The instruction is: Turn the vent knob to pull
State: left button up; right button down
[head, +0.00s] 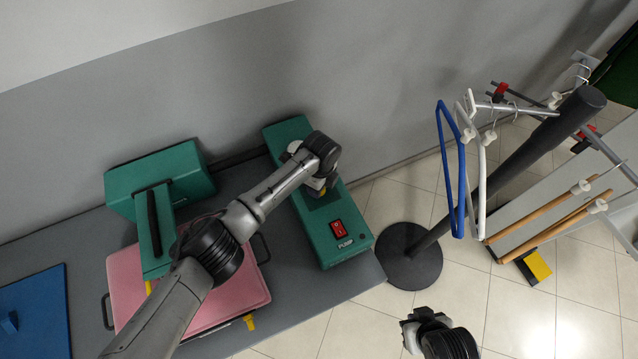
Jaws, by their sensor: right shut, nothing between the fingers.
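A green control box (345,247) lies on the grey table, with a red rocker switch (338,229) and a label reading "PUMP" near its front end. My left arm reaches in from the lower left, and its wrist hangs over the middle of the box. My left gripper (317,187) points down at the box's top, mostly hidden under the wrist, so its fingers cannot be made out. No vent knob or pull mark is visible; that part of the box is covered by the wrist. My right gripper (422,323) is shut and empty at the bottom edge, away from the box, above the floor.
A pink press board (225,312) with a green press head (160,180) stands left of the box. A blue board (35,318) lies at far left. A dark stand (410,262) with blue and white hangers (461,190) rises at right. A grey wall runs behind.

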dwell(0.4)
pick_arm(q)
jog(key=o, duration=0.9)
jog(key=shift+r, duration=0.1)
jog(key=r, duration=0.9)
jog(key=r+p, duration=0.1)
jog(key=r, duration=0.3)
jog(key=shift+w+d+r, duration=0.2)
jog(key=shift+w+r, duration=0.1)
jog(key=shift+w, duration=0.05)
